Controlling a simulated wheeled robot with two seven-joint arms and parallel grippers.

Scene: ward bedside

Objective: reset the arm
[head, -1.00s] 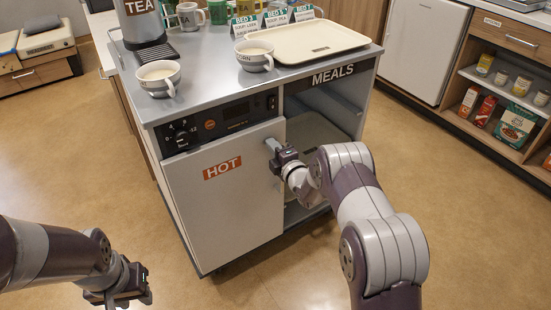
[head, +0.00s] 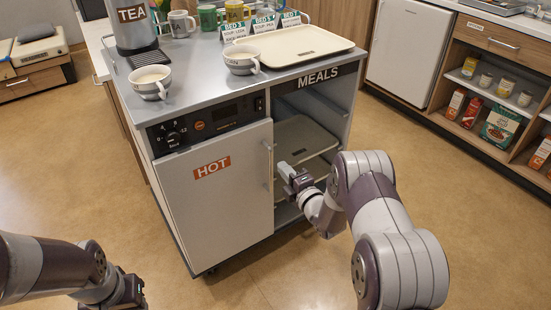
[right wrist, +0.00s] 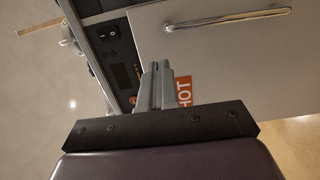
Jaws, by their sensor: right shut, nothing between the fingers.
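My right gripper (head: 284,171) is shut and empty, in front of the meal trolley near its open shelf side. In the right wrist view its two fingers (right wrist: 162,84) are together with nothing between them. It appears just right of the bar handle (head: 268,165) of the white HOT door (head: 225,200); a gap shows between them. The handle also shows in the right wrist view (right wrist: 228,19). The door looks shut. My left gripper (head: 128,294) is low at the left, partly cut off; its fingers are not clear.
The trolley top (head: 205,95) carries two soup bowls (head: 150,82) (head: 242,60), a beige tray (head: 300,46), a tea urn (head: 134,28), mugs and bed cards. Another tray (head: 300,138) lies in the MEALS bay. Floor right of the trolley is clear.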

